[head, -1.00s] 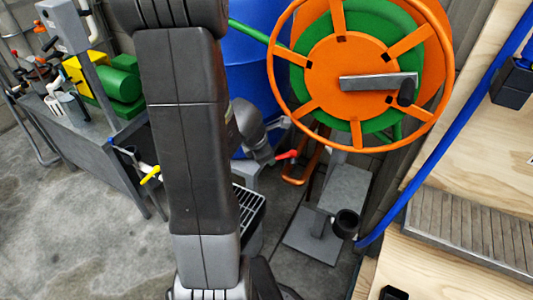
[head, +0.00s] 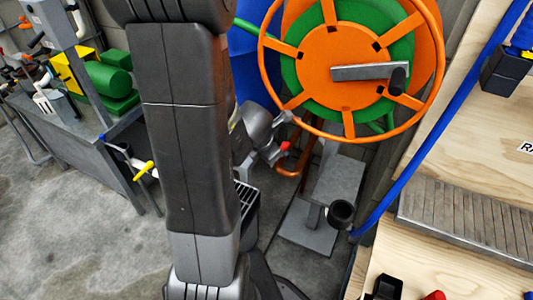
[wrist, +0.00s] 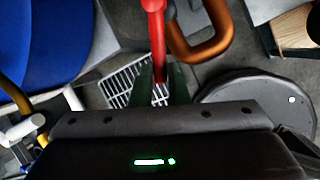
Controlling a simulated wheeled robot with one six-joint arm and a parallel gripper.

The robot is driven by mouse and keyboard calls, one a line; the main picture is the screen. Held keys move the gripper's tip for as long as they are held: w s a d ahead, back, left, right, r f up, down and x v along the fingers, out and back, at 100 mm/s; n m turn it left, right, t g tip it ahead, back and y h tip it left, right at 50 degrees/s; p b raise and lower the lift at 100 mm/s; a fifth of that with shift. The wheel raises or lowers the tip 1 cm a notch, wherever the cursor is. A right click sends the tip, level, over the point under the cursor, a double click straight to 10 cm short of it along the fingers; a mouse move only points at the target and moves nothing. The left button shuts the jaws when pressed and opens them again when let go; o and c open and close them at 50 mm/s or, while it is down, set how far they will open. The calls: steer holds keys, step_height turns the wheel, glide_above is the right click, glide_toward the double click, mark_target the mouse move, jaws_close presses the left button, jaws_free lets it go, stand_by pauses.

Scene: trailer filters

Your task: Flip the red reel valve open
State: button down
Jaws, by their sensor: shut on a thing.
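The red valve handle (head: 285,147) shows small in the head view, below the orange and green hose reel (head: 345,75). In the wrist view the red handle (wrist: 156,40) comes down from the top edge, and its lower end lies between my two dark fingers. My gripper (wrist: 161,88) is shut on it. In the head view my gripper (head: 274,152) is at the handle, but its fingers are too small to make out clearly. A copper pipe (wrist: 205,45) bends close to the right of the handle. The valve body is mostly out of the wrist view.
A blue barrel (wrist: 42,40) stands left in the wrist view. A floor grate (wrist: 130,82) lies below the fingers. A bench (head: 75,130) with green and yellow equipment stands at left in the head view. A blue hose (head: 430,125) runs along the right.

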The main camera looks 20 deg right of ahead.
steer(key=c, duration=1.4)
jaws_free()
steer(key=shift+r, duration=0.15)
steer(key=p+v, duration=1)
steer(key=v, duration=0.3)
steer(key=shift+s+a+r, duration=0.1)
steer(key=shift+s+r, duration=0.1)
steer(key=shift+r, duration=0.05)
